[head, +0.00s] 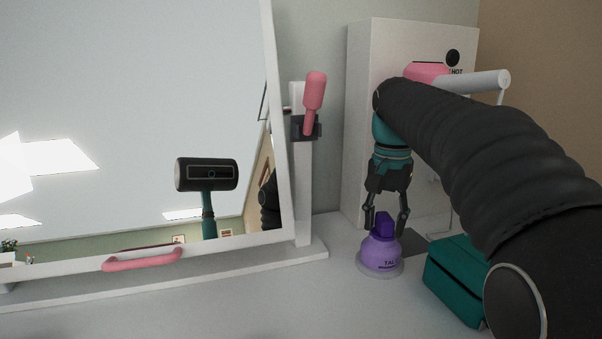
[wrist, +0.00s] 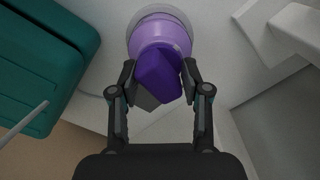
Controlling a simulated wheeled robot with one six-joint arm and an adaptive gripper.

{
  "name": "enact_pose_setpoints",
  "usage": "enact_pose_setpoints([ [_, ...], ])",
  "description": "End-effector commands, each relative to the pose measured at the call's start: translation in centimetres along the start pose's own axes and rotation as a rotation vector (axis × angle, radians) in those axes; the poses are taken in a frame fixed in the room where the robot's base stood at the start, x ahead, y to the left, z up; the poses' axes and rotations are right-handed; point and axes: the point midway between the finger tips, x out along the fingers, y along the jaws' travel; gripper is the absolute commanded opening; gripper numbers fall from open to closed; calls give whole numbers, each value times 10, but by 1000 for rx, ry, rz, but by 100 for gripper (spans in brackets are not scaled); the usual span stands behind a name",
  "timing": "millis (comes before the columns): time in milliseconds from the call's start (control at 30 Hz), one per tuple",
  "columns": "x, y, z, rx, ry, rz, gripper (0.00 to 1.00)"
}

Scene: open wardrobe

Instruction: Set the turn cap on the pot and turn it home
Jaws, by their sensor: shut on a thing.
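The turn cap (head: 384,229) is a dark purple, blocky knob, and it shows large in the wrist view (wrist: 158,82). My gripper (head: 386,222) points down with one finger on each side of the cap, shut on it. The pot (head: 378,254) is a lighter purple, rounded and labelled, standing upright on a pale round base. The cap is at the top of the pot, in line with its neck or nearly so. In the wrist view the pot (wrist: 160,36) is behind the cap, which hides the joint between them. I cannot tell whether the cap is fully seated.
A teal box (head: 456,280) stands close to the right of the pot. A white appliance (head: 375,120) stands behind. A large mirror (head: 110,90) fills the left, with a pink handle (head: 143,260) below. A pink-handled tool (head: 314,92) hangs on its post. The front surface is clear.

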Motion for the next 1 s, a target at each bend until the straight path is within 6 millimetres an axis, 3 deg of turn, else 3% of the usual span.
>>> enact_pose_setpoints([
  [800,2,-17,14,943,1,12,0],
  [1000,1,-12,10,1143,-3,8,0],
])
